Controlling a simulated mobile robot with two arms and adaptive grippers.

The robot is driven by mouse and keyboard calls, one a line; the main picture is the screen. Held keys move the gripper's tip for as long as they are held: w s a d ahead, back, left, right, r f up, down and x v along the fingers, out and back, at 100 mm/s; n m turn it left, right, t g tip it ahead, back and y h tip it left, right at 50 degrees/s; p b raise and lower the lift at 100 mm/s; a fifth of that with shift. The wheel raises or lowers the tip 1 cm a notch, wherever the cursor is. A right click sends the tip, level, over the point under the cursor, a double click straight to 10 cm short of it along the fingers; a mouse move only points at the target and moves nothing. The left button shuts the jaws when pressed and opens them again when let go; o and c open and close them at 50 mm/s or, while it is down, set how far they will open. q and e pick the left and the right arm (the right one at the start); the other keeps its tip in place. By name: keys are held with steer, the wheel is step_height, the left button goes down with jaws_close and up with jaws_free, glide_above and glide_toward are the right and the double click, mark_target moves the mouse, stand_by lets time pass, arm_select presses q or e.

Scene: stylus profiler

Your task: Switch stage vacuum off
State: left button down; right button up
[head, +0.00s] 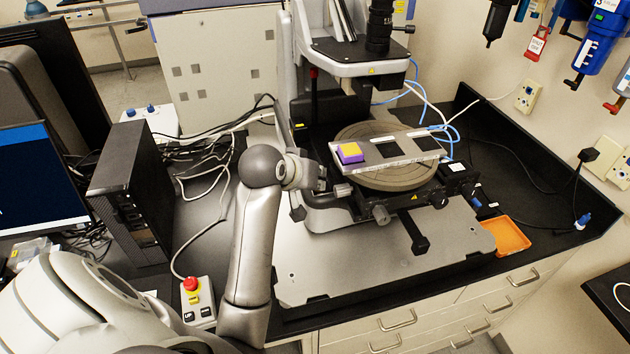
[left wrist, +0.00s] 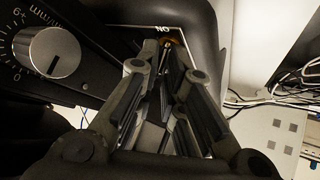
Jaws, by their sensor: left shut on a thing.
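The stage vacuum switch (left wrist: 167,44) is a small metal toggle in a brass-coloured collar, on a dark panel beside an upside-down "ON" label (left wrist: 162,29) in the left wrist view. My left gripper (left wrist: 168,62) is shut on the toggle, its fingertips close together at the lever. Which way the lever tilts is hard to tell. In the head view my left gripper (head: 322,184) is at the left side of the profiler's stage (head: 388,178); the switch is hidden there. My right gripper is not in view.
A silver knob (left wrist: 46,52) with a printed scale is near the switch. A metal plate on the stage carries a yellow and purple block (head: 350,153). A red stop button box (head: 197,298), a black computer tower (head: 135,195) and an orange tray (head: 507,236) are around the profiler.

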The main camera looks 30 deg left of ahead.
arm_select(q)
steer(key=shift+w+a+n+g+h, duration=0.25)
steer(key=shift+w+n+g+h, duration=0.1)
steer(key=shift+g+h, duration=0.4)
steer(key=shift+w+a+n+g+h, duration=0.15)
steer(key=shift+a+n+g+h, duration=0.1)
steer(key=shift+g+h, duration=0.35)
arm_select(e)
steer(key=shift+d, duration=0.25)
arm_select(q)
steer(key=shift+f, duration=0.1)
steer(key=shift+d, duration=0.1)
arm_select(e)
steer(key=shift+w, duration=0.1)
arm_select(q)
steer(key=c, duration=1.8)
jaws_free()
steer(key=shift+o, duration=1)
steer(key=shift+w+d, duration=0.1)
steer(key=shift+w, duration=0.05)
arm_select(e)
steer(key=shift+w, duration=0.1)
